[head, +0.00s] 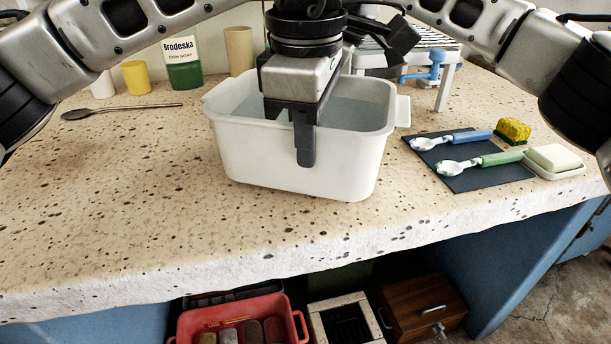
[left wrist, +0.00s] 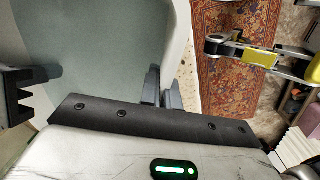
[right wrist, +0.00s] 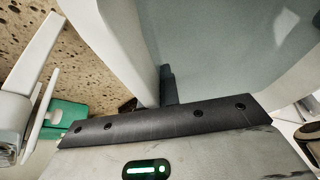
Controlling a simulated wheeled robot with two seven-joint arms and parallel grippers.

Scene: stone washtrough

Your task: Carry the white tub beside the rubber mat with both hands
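The white tub (head: 250,160) stands on the stone counter, upright, with grey-blue liquid inside. The dark rubber mat (head: 485,177) lies on the counter to its right. My left gripper (head: 303,150) is at the tub's near wall, one finger outside against it; the left wrist view (left wrist: 162,88) shows its fingers close together on the wall. My right gripper (right wrist: 160,88) is at the tub's far side, with one finger visible inside the wall and the other mostly hidden. In the head view the right fingertips are hidden behind the left gripper and tub.
On the mat lie a blue-handled spoon (head: 465,137) and a green-handled spoon (head: 495,159). A yellow sponge (head: 513,130) and soap dish (head: 553,162) are right of it. Counter left of the tub is mostly clear.

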